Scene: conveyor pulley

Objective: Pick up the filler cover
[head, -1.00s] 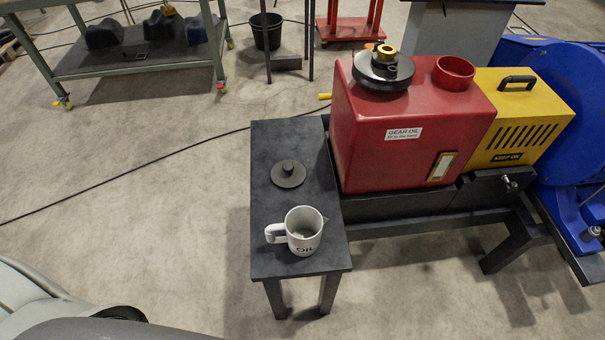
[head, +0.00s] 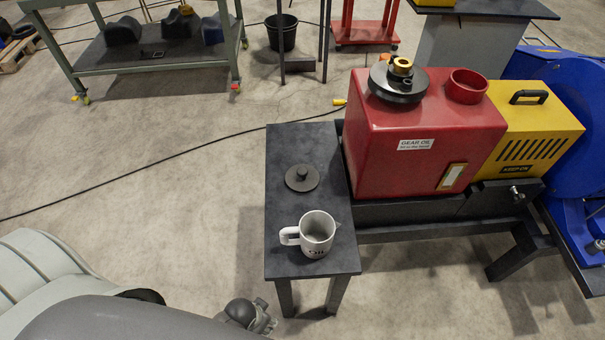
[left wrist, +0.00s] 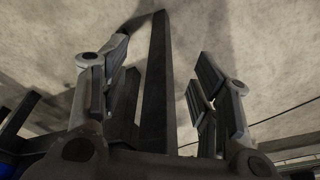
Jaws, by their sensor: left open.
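The filler cover, by its look the dark round disc with a knob (head: 302,177), lies flat on the small dark side table (head: 285,258), behind the mug. My left gripper (head: 268,322) shows at the bottom of the head view, in front of and left of the table's front legs, apart from the cover. In the left wrist view my left gripper (left wrist: 163,85) has its fingers spread wide with nothing held. A dark upright bar shows between them there. The cover is not recognisable in the wrist view. My right gripper is not in view.
A white oil mug (head: 317,233) stands on the table's front part. The red gear oil tank (head: 380,165) stands right of the table, with an open red filler neck (head: 467,86) on top. Open floor (head: 170,200) lies left of the table.

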